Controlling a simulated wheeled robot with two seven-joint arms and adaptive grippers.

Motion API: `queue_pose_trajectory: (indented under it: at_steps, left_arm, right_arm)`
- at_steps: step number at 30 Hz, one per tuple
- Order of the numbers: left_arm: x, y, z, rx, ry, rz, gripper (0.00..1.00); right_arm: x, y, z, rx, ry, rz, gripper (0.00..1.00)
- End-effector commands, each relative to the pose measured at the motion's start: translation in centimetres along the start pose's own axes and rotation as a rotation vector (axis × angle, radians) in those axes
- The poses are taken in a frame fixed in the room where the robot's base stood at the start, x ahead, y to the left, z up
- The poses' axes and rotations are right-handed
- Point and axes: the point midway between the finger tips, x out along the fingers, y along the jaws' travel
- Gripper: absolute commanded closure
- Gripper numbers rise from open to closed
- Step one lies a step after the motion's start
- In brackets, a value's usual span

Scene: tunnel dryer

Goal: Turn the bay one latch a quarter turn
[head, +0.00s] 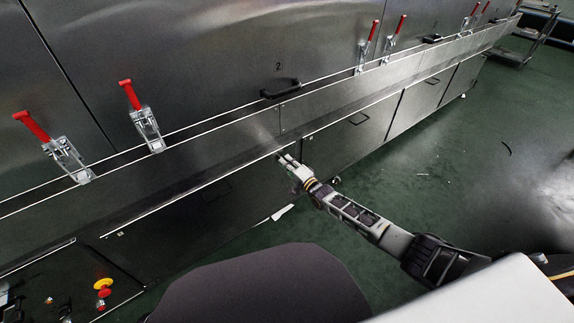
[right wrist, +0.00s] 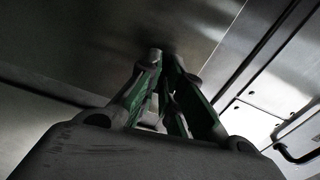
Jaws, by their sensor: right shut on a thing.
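My right gripper (head: 284,159) reaches in from the right to the upper right corner of a lower front panel (head: 190,215) of the steel dryer. Its fingers are closed together against the panel, on the small bay one latch, which they hide. In the right wrist view the closed green-lined fingers (right wrist: 166,65) meet at a dark steel face. The latch and its angle cannot be made out. My left gripper is not in view.
Red-handled toggle clamps (head: 145,125) line the ledge above. A black handle (head: 280,88) sits beside the mark "2". A red and yellow stop button (head: 103,287) is at lower left. Green floor (head: 450,170) is open on the right, with a trolley (head: 535,40) far back.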

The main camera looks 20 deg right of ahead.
Motion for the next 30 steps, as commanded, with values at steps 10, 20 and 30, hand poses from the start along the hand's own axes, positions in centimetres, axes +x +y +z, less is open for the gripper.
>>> queue_pose_trajectory:
  at_steps: [10, 20, 30]
  left_arm:
    - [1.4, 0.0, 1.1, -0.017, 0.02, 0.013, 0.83]
    - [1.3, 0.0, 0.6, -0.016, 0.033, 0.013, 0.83]
    - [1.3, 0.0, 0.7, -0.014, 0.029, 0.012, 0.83]
  right_arm:
    - [0.0, 0.2, -0.1, 0.135, 0.001, 0.002, 1.0]
    - [0.0, 0.1, -0.1, 0.148, 0.001, 0.002, 1.0]
    - [0.0, 0.1, 0.0, 0.147, 0.001, 0.001, 0.71]
